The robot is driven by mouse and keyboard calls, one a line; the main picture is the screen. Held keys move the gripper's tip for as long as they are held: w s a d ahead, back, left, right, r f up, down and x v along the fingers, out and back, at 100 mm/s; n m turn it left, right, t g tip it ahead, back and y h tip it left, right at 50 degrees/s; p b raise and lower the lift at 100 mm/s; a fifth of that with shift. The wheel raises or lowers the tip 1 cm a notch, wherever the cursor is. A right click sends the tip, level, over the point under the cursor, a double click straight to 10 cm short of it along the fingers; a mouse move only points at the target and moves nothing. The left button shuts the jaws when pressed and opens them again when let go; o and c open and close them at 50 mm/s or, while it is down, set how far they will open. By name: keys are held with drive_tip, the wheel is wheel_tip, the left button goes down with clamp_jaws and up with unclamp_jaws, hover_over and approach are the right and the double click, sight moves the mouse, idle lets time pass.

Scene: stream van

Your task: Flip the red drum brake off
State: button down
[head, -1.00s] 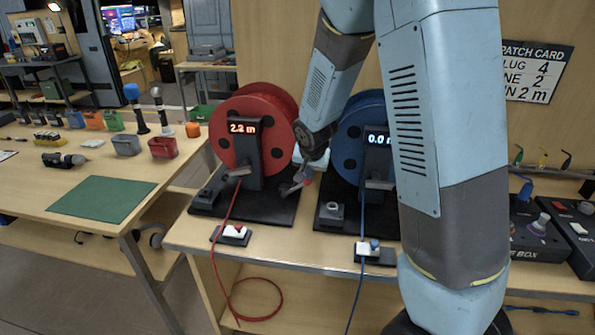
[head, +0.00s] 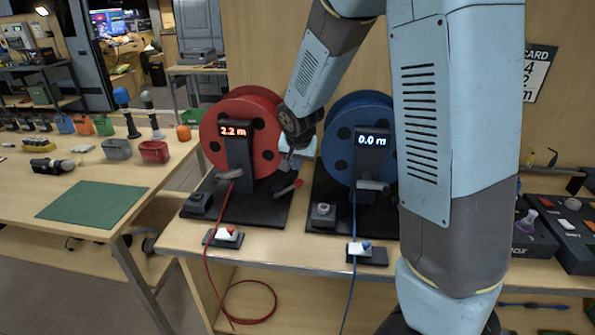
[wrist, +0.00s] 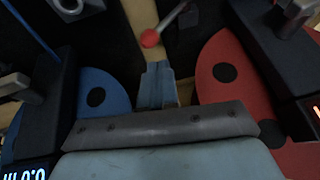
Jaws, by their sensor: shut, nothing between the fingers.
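The red drum (head: 262,119) stands upright on a black base; its display (head: 233,131) reads 2.2 m. A grey lever with a red ball knob (head: 298,183) sits at the base's right side, tilted with the knob to the right. In the wrist view the red knob (wrist: 150,38) shows just ahead of my fingertips. My gripper (head: 288,163) is shut and empty, above the lever and between the two drums. It shows in the wrist view (wrist: 157,70) apart from the knob in the picture.
The blue drum (head: 353,137), reading 0.0 m, stands close on the right. A side table with a green mat (head: 92,204) is at left.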

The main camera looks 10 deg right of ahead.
drive_tip(key=s+d+r, duration=0.2)
drive_tip(key=s+r, duration=0.2)
drive_tip(key=r, duration=0.2)
drive_tip(key=shift+s+r, duration=0.25)
drive_tip(key=shift+r, duration=0.05)
drive_tip(key=shift+r, duration=0.1)
drive_tip(key=s+d+r+n, duration=0.1)
drive_tip(key=s+r, duration=0.3)
drive_tip(key=s, duration=0.4)
drive_tip(key=s+d+r+n, duration=0.1)
drive_tip(key=s+d+r, duration=0.3)
drive_tip(key=s, duration=0.4)
drive_tip(key=s+d+r+n, duration=0.2)
drive_tip(key=s+d+r, duration=0.1)
drive_tip(key=s, duration=0.5)
drive_tip(key=shift+v, duration=0.8)
